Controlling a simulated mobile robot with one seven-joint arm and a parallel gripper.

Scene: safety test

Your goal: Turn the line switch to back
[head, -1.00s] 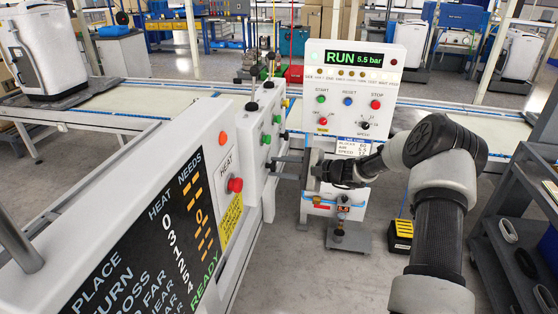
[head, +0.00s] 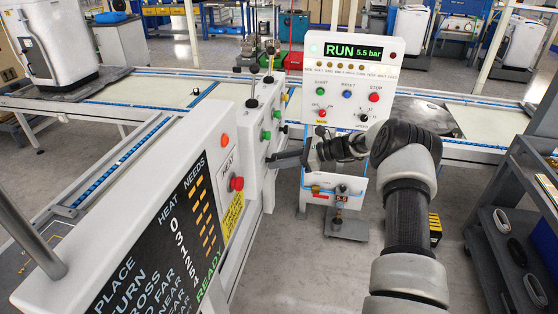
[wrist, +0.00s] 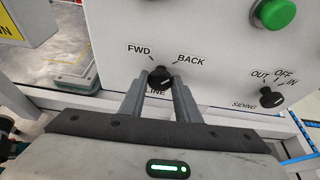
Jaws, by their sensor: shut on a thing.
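The line switch (wrist: 160,76) is a small black knob on a white panel, with FWD marked at its upper left and BACK at its upper right. The LINE label below it is partly covered by my gripper. My gripper (wrist: 160,84) has its two grey fingers on either side of the knob and is shut on it. I cannot tell clearly which mark the knob points to. In the head view my gripper (head: 277,160) reaches left to the side of the white control box (head: 256,175); the switch itself is hidden there.
A SIDING knob (wrist: 268,96) and a green button (wrist: 273,13) sit to the right on the same panel. The RUN console (head: 349,77) stands behind my arm. A dark shelf cart (head: 515,215) stands at the right. Grey floor (head: 300,270) lies open in front.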

